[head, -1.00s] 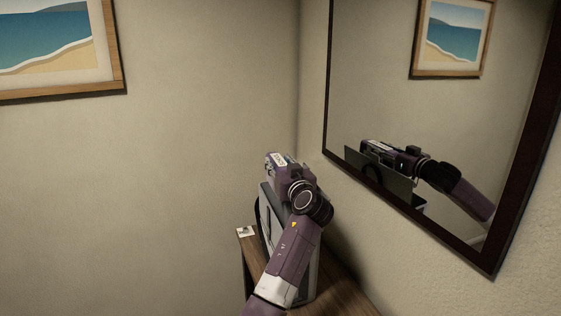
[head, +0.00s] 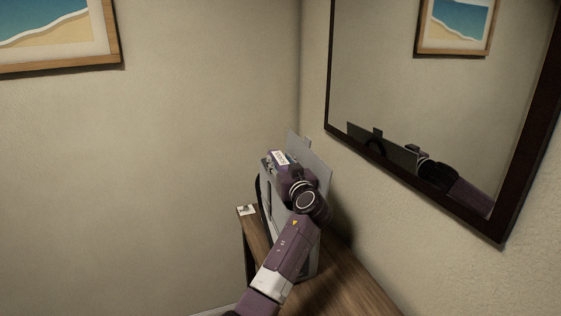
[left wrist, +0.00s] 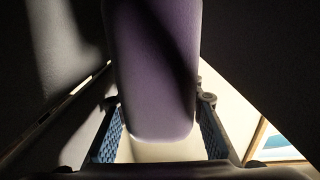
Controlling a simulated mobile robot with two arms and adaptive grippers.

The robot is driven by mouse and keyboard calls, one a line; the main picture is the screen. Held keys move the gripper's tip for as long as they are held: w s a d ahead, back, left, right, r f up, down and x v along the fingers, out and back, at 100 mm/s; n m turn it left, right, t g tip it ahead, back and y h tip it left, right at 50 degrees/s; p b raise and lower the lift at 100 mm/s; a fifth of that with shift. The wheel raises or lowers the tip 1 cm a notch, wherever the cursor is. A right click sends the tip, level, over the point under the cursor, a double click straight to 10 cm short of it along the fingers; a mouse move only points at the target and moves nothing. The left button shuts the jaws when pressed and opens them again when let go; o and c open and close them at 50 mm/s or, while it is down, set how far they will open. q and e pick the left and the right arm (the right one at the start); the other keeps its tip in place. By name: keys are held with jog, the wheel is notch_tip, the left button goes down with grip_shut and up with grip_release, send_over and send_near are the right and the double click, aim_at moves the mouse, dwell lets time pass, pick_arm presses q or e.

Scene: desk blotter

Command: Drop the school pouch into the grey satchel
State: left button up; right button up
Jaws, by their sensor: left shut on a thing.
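The grey satchel (head: 318,166) stands upright on the wooden table, close to the mirror wall. My left gripper (head: 280,172) is at the satchel's top, low between its grey panels; its fingertips are hidden in the head view. In the left wrist view, a smooth purple thing with a rounded end, seemingly the school pouch (left wrist: 155,70), sits between the blue finger pads. The left gripper is shut on it. Dark panels, apparently the satchel's walls, rise on both sides there. My right gripper is not in view.
The wooden table (head: 350,290) has bare room right of the satchel. A small white card (head: 246,210) lies at its left corner. A dark-framed mirror (head: 400,80) hangs close on the right, and a framed beach picture (head: 60,62) on the left wall.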

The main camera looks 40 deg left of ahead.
pick_arm(q)
jog(key=shift+d+f, duration=0.1)
jog(key=shift+f, duration=0.25)
jog(key=o, duration=1.2)
jog(key=shift+o, duration=0.9)
jog(key=shift+f, duration=0.2)
jog(key=shift+w+r+p, duration=0.15)
jog(key=shift+r+p, duration=0.5)
jog(key=shift+r, duration=0.55)
notch_tip(320, 180, up, 3)
jog(key=shift+r+p, duration=0.15)
jog(key=shift+p, duration=0.6)
notch_tip(320, 180, up, 9)
jog(key=p, duration=0.4)
jog(key=shift+p, duration=0.3)
